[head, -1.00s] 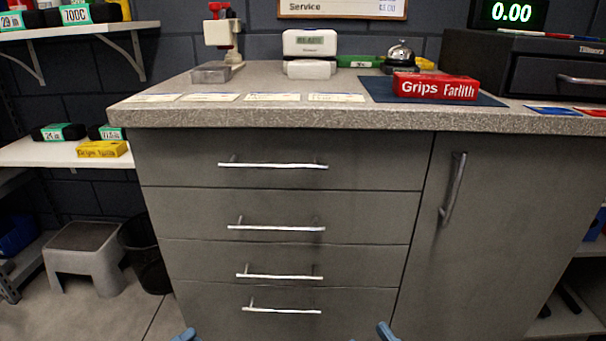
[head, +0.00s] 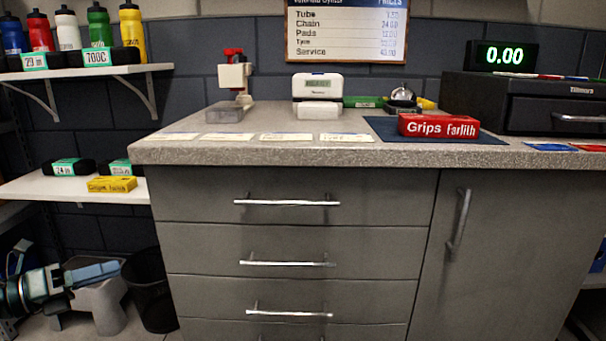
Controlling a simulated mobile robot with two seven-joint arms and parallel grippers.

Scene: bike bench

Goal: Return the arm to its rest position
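The gripper is below the side shelf and left of the counter's drawers. My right gripper is out of view.
The grey counter (head: 240,153) carries a red Grips box (head: 438,126) on a dark mat, a label printer (head: 318,95) and a cash drawer (head: 540,103). A low white shelf (head: 40,190) holds small boxes.

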